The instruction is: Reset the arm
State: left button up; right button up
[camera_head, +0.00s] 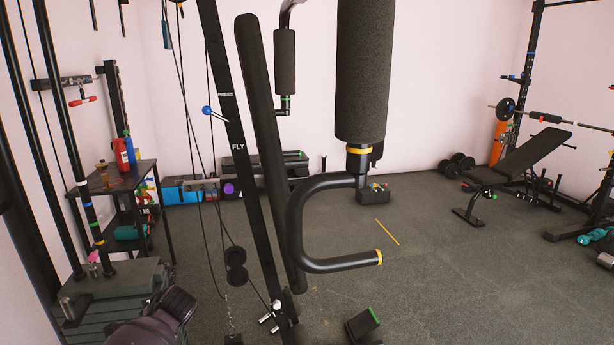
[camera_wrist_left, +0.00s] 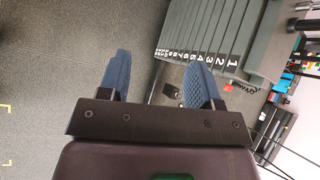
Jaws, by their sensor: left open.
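My left gripper shows in the left wrist view (camera_wrist_left: 158,80) with its two blue textured fingers spread apart. Nothing is between the fingertips. Beyond them, to the right, is a numbered weight stack (camera_wrist_left: 222,35). In the head view, a dark part of my left arm (camera_head: 160,318) comes in at the bottom left, in front of the weight stack (camera_head: 110,285); the fingers cannot be made out there. My right gripper is in neither view. The task names no object.
A gym machine with a black upright (camera_head: 238,140), a padded roller (camera_head: 362,75) and a curved handle (camera_head: 335,265) stands close in front. A shelf with bottles (camera_head: 118,178) is at left. A bench (camera_head: 515,160) is at right. Open floor (camera_head: 440,260) lies between.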

pick_arm(q)
notch_tip(320, 180, up, 3)
jog(key=s+a+p, duration=0.1)
jog(key=s+a, duration=0.1)
jog(key=w+d+r+n+t+h, duration=0.4)
jog(key=w+d+r+t, duration=0.15)
jog(key=w+t, duration=0.25)
jog(key=w+d+r+n+t+h, duration=0.35)
jog(key=w+d+t+h, duration=0.2)
jog(key=w+t, duration=0.2)
jog(key=s+d+f+g, duration=0.1)
jog(key=s+f, duration=0.6)
jog(key=s, duration=0.3)
jog(key=s+f+g, duration=0.1)
jog(key=s+f, duration=0.7)
jog(key=s, duration=0.3)
jog(key=s+d+f+n+g+y, duration=0.1)
jog(key=s+f+n+g, duration=0.1)
jog(key=s, duration=2.3)
jog(key=shift+s+f+n, duration=0.2)
jog(key=shift+f+n, duration=0.3)
jog(key=shift+n, duration=0.15)
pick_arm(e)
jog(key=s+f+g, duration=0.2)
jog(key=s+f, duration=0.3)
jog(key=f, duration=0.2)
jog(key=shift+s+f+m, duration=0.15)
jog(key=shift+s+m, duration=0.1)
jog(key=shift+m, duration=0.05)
